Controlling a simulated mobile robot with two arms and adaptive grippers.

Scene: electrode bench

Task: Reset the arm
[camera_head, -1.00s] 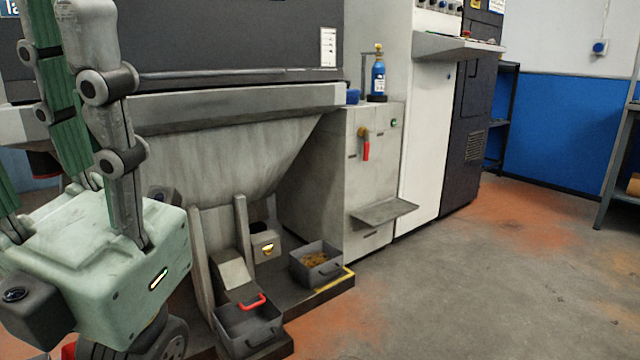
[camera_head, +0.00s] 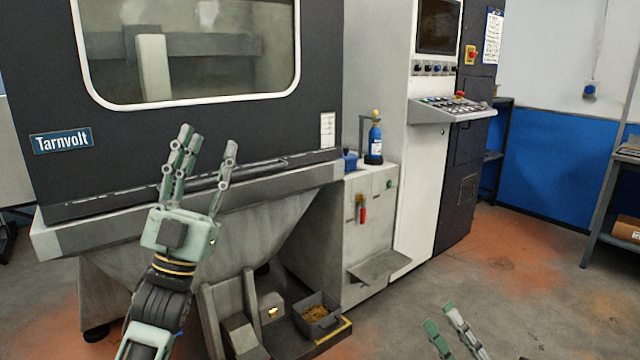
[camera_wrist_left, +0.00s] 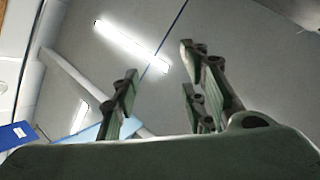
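My left gripper (camera_head: 203,162) is in front of the dark machine in the head view, raised with its fingers pointing up. Its fingers are spread apart with nothing between them. In the left wrist view my left gripper (camera_wrist_left: 160,90) shows the same spread fingers against the ceiling. My right gripper (camera_head: 448,330) shows only by its fingertips at the bottom edge of the head view. The fingertips are a little apart over the floor, and the rest of it is out of frame.
The machine's window (camera_head: 190,50) is behind my left gripper. A grey bin (camera_head: 318,318) with brownish bits stands low by the machine. A blue bottle (camera_head: 375,143) stands on the side cabinet. A control panel (camera_head: 450,108) juts out on the right. The floor (camera_head: 520,290) at right is clear.

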